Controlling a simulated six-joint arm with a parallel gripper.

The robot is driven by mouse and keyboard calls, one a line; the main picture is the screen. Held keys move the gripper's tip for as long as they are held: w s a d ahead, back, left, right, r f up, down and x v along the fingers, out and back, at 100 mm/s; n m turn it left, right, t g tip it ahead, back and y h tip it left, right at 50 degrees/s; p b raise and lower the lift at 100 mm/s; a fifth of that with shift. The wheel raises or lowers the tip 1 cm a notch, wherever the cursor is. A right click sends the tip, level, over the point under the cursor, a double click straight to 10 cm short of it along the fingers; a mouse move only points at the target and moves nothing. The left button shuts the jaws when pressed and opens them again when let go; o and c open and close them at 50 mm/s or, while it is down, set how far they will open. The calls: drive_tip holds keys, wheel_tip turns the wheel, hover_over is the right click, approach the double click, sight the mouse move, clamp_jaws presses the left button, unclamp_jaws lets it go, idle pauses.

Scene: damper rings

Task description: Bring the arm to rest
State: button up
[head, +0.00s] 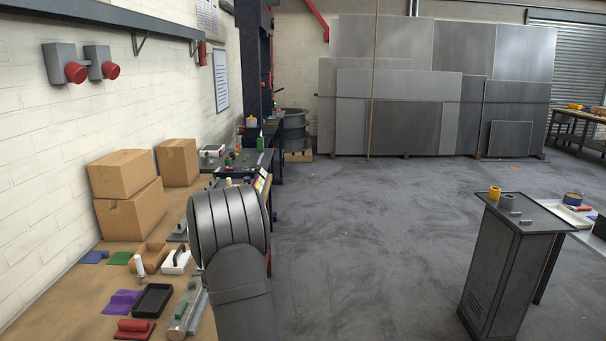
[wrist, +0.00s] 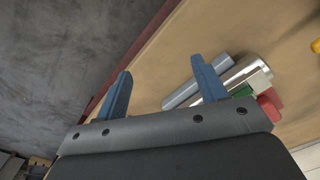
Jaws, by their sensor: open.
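My gripper (wrist: 161,66) shows in the wrist view with its two blue fingers wide apart and nothing between them. It is over the edge of the wooden bench, with a grey bar (wrist: 198,92) and a silver cylinder (wrist: 243,72) near its right finger. That finger covers part of these. In the head view my grey arm stands at the right edge of the bench, and the gripper is hidden.
The bench (head: 60,290) holds cardboard boxes (head: 130,215), a black tray (head: 153,300) and several small tools. A grey cabinet (head: 505,270) at right carries a yellow ring (head: 495,192) and a grey ring (head: 506,201). The floor (head: 370,240) between is clear.

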drive_tip(key=s+d+f+m, duration=0.4)
drive_tip(key=d+f+m, duration=0.2)
drive_tip(key=d, duration=0.5)
drive_tip(key=s+d+f+m, duration=0.5)
drive_tip(key=d+f, duration=0.1)
drive_tip(key=d, duration=0.5)
drive_tip(key=s+a+r, duration=0.1)
drive_tip(key=a+r, duration=0.1)
drive_tip(key=a, duration=0.4)
drive_tip(key=shift+a+r, duration=0.2)
drive_tip(key=shift+r, duration=0.2)
drive_tip(key=shift+o, duration=0.2)
